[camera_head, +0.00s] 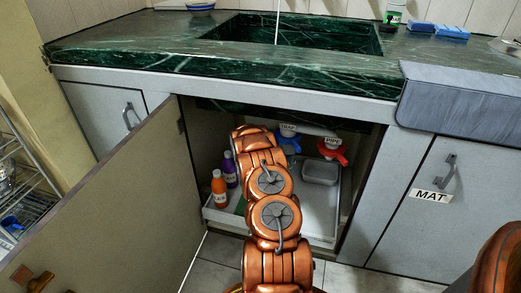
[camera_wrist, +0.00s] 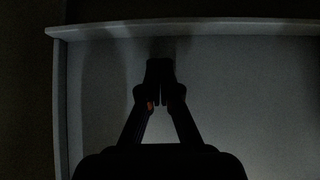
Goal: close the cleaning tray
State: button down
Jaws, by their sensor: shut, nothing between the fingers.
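The cleaning tray (camera_head: 321,212) is a white, low-walled tray inside the open cabinet under the sink. It holds an orange bottle (camera_head: 219,190), a purple bottle (camera_head: 229,170) and a clear grey container (camera_head: 320,172). My copper arm covers its middle and hides my gripper in the head view. In the dark wrist view, my gripper (camera_wrist: 166,72) is shut and empty, its tips together over a pale flat surface, likely the tray floor (camera_wrist: 240,90). A raised rim (camera_wrist: 230,27) runs along the top of that view, just beyond the tips. Contact cannot be told.
The cabinet door (camera_head: 110,215) stands wide open at left. A blue valve (camera_head: 289,143) labelled TRAP and a red valve (camera_head: 332,150) labelled PIPE hang above the tray. A door labelled MAT (camera_head: 415,215) is shut at right. A wire rack (camera_head: 25,190) stands far left.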

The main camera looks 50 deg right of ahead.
jog(key=shift+w+d+r+p, duration=0.2)
jog(key=shift+d+p, duration=0.3)
jog(key=shift+p, duration=0.55)
jog(key=shift+s+d+f+p, duration=0.1)
jog(key=shift+d+p, duration=0.05)
jog(key=shift+p, duration=0.2)
jog(key=shift+w+d+f+p, duration=0.1)
jog(key=shift+w+d+p, duration=0.1)
jog(key=shift+d+p, duration=0.25)
jog(key=shift+w+d+f+p, duration=0.1)
jog(key=shift+w+d+p, duration=0.15)
jog(key=shift+d, duration=0.25)
